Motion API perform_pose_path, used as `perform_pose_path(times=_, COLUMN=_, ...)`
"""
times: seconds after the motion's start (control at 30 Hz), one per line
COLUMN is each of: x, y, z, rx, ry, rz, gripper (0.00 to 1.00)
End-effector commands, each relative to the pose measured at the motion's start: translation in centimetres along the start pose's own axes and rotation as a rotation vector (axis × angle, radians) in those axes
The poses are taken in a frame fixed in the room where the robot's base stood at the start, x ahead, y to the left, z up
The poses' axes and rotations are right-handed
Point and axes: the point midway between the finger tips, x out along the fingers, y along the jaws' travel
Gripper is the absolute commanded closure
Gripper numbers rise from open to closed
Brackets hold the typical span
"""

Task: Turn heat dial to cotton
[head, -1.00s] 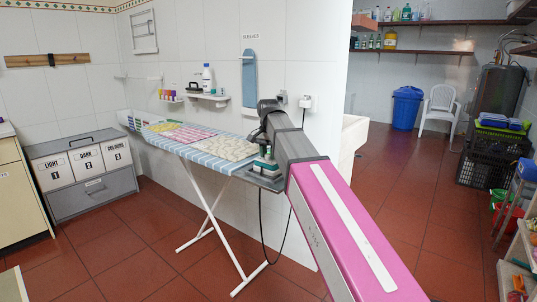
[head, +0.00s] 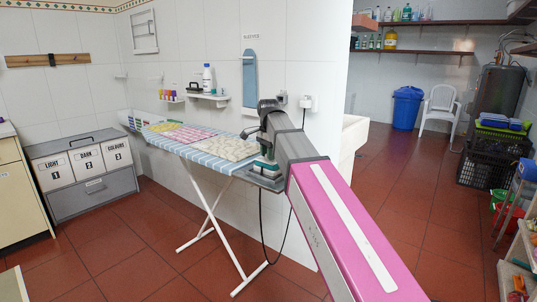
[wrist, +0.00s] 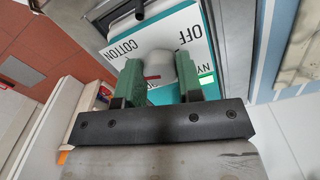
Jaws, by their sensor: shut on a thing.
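The heat dial is a rounded grey knob (wrist: 156,62) on a white and teal panel (wrist: 185,24) in the wrist view. The panel carries the words OFF and COTTON and part of a word starting NY. A small red mark shows by the knob; I cannot tell exactly where the dial points. My gripper (wrist: 157,70) has green fingers, one on each side of the knob, shut on it. In the head view my gripper (head: 266,150) is over the teal iron (head: 265,167) at the near end of the ironing board (head: 228,166).
Colored cloth pieces (head: 185,134) lie on the striped board. A dark cord (head: 262,235) hangs below the iron. A wall shelf (head: 208,97) holds bottles behind the board. A grey laundry sorter (head: 90,185) stands at left. The tiled floor in front is clear.

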Motion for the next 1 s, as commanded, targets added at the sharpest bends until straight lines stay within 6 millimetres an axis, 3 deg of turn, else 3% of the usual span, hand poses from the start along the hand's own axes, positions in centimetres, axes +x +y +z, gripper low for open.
perform_pose_path(times=0.3, x=0.0, y=0.0, z=0.0, rx=0.003, ry=0.001, rz=0.0, gripper=0.9)
perform_pose_path(times=0.33, x=0.0, y=0.0, z=0.0, rx=0.003, ry=0.001, rz=0.001, gripper=0.57)
perform_pose_path(times=0.4, x=0.0, y=0.0, z=0.0, rx=0.002, ry=0.001, rz=0.001, gripper=0.41)
perform_pose_path(times=0.77, x=-0.4, y=0.0, z=0.0, rx=0.001, ry=0.0, rz=0.0, gripper=0.41)
perform_pose_path(times=1.0, x=-3.6, y=-0.1, z=-0.1, rx=0.001, ry=0.001, rz=-0.001, gripper=0.41)
